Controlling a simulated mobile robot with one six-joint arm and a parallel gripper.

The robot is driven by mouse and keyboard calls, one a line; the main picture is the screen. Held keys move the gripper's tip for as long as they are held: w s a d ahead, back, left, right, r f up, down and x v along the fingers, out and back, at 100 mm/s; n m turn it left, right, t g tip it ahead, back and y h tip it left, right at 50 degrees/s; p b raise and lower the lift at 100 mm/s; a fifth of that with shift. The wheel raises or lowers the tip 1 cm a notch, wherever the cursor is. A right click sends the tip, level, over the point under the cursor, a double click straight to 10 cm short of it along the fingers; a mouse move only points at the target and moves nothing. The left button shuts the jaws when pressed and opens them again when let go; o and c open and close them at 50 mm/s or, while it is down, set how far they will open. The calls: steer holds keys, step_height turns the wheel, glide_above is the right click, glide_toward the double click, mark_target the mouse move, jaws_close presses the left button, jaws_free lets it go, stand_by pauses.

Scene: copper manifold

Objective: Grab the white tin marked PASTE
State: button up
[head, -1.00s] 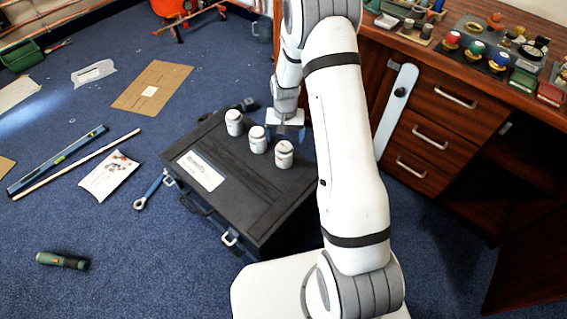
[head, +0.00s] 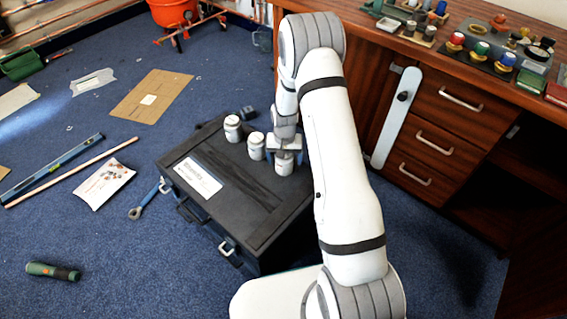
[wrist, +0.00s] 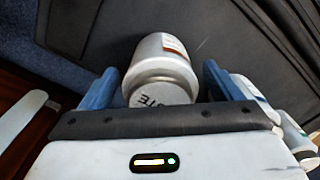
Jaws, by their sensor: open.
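Three white tins stand on the black toolbox (head: 235,190). The nearest tin (head: 284,165) is at my gripper (head: 285,155). In the wrist view this white tin (wrist: 160,68) lies between the two blue fingers of my gripper (wrist: 158,85), and its lid shows letters ending in "TE", the rest hard to read. The fingers are open, with a gap on each side of the tin. The middle tin (head: 256,146) and the far tin (head: 233,128) stand to its left in the head view; two tins show past the right finger in the wrist view.
A wooden drawer cabinet (head: 440,150) stands close on the right, with a benchtop full of small items. A blue-handled wrench (head: 145,203) and a printed sheet (head: 104,183) lie on the blue carpet to the left.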

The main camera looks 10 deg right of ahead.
steer(key=shift+c, duration=0.6)
steer(key=c, duration=1.1)
steer(key=shift+c, duration=0.2)
